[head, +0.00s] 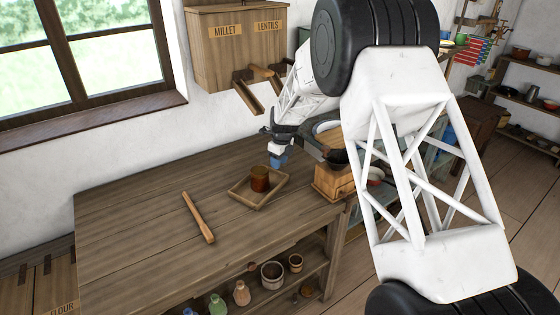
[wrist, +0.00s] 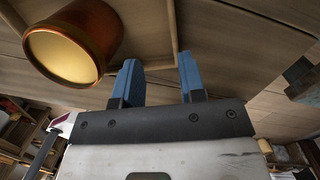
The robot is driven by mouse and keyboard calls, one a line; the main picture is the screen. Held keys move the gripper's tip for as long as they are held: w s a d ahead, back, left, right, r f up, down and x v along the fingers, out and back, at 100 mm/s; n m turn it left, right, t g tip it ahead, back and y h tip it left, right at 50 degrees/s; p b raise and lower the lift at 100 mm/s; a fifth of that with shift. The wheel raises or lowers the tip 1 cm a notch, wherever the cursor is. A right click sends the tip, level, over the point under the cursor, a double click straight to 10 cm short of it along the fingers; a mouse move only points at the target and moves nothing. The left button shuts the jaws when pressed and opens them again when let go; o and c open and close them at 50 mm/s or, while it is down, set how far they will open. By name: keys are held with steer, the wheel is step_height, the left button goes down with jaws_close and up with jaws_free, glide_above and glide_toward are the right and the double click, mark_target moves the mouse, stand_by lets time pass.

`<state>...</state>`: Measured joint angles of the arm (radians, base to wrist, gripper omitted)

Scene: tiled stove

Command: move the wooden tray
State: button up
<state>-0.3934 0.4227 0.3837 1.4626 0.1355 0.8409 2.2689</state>
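The wooden tray (head: 274,194) is a shallow square tray with a low rim, lying on the wooden table near its right end. An amber-brown jar (head: 260,179) stands in it; the jar also shows large in the wrist view (wrist: 75,45). My gripper (head: 278,163) is at the tray's far right side. In the wrist view its two blue fingers (wrist: 157,60) are spread apart, with part of the tray's rim (wrist: 172,28) showing near and between the fingertips. I cannot tell whether they touch the rim. No grip on the tray shows.
A wooden rolling pin or stick (head: 198,217) lies left of the tray on the table (head: 130,230). A wooden box (head: 333,183) stands close to the right. A millet and lentils dispenser (head: 232,55) hangs on the wall behind. The table's left part is clear.

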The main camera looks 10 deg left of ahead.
steer(key=shift+w+d+f+h, duration=0.1)
steer(key=shift+w+f+h, duration=0.25)
steer(key=shift+w+h, duration=0.35)
steer(key=shift+w, duration=0.1)
steer(key=shift+f, duration=0.15)
steer(key=shift+f, duration=2.35)
steer(key=shift+c, duration=0.4)
jaws_close()
